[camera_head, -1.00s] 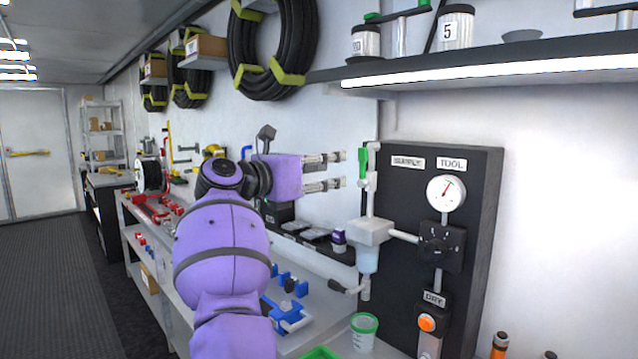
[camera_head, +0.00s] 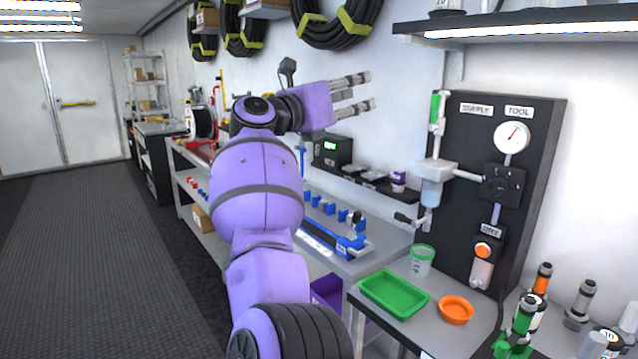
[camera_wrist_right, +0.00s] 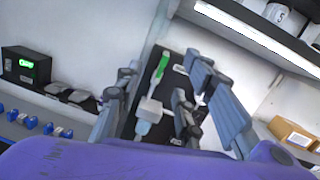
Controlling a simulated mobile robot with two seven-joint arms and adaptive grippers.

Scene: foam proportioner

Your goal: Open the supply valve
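The supply valve has a green handle (camera_head: 435,107) standing upright at the upper left of the black panel (camera_head: 530,160), near the SUPPLY label (camera_head: 476,109). In the right wrist view the green handle (camera_wrist_right: 162,69) shows between my fingers, beyond them. My right gripper (camera_head: 366,90) is open and empty, left of the handle in the head view, with a clear gap in the picture. Its two fingers point toward the panel side; they also frame the right wrist view (camera_wrist_right: 160,72). My left gripper is not in view.
A clear bowl unit (camera_head: 432,190), a gauge (camera_head: 511,137) and a black regulator (camera_head: 503,183) are on the panel. A shelf (camera_head: 540,25) overhangs above. A green tray (camera_head: 393,292), a cup (camera_head: 422,261) and an orange dish (camera_head: 455,310) stand below.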

